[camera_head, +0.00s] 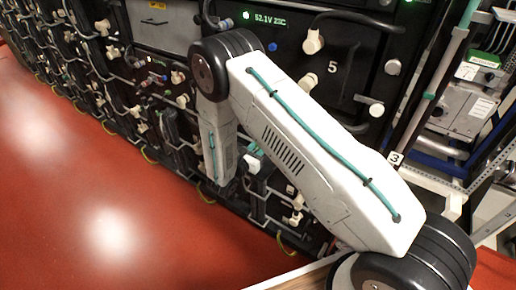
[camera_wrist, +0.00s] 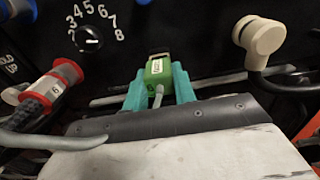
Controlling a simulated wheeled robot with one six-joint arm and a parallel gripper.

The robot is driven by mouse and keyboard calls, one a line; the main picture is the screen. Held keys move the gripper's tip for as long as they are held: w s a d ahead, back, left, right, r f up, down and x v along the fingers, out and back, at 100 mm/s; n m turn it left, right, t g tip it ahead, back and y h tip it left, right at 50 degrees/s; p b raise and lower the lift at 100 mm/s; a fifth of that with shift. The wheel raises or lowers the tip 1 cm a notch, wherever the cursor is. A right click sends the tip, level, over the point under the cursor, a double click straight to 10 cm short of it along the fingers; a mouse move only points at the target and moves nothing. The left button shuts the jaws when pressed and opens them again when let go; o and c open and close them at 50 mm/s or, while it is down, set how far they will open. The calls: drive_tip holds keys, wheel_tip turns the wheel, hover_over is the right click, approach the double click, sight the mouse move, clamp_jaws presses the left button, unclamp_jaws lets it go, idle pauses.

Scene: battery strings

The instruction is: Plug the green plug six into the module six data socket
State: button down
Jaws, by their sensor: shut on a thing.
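The green plug (camera_wrist: 157,71), with a white label on its face and a grey cable from its near end, shows in the wrist view. My gripper (camera_wrist: 158,74) has its two teal fingers shut on the sides of the plug. The plug's metal tip points away from me, toward a black module front (camera_wrist: 205,35). I cannot tell whether the tip touches the front. The data socket of module six cannot be made out. In the head view my arm covers much of the module fronts, and the plug cannot be made out there.
A dial (camera_wrist: 88,38) with numbers sits up left of the plug. A red-ringed connector (camera_wrist: 62,80) marked 6 is at left, and a cream cable connector (camera_wrist: 259,40) at right. In the head view, racks with many cables line the back, and the red floor (camera_head: 90,190) is clear.

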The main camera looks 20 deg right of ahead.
drive_tip(key=shift+x, duration=1)
drive_tip(key=c, duration=1.1)
unclamp_jaws()
drive_tip(key=shift+o, duration=0.2)
drive_tip(key=v, duration=0.7)
drive_tip(key=shift+s+a, duration=0.25)
drive_tip(key=shift+a, duration=0.1)
drive_tip(key=c, duration=0.4)
drive_tip(key=shift+v, duration=1.25)
clamp_jaws()
drive_tip(key=shift+x, duration=2.15)
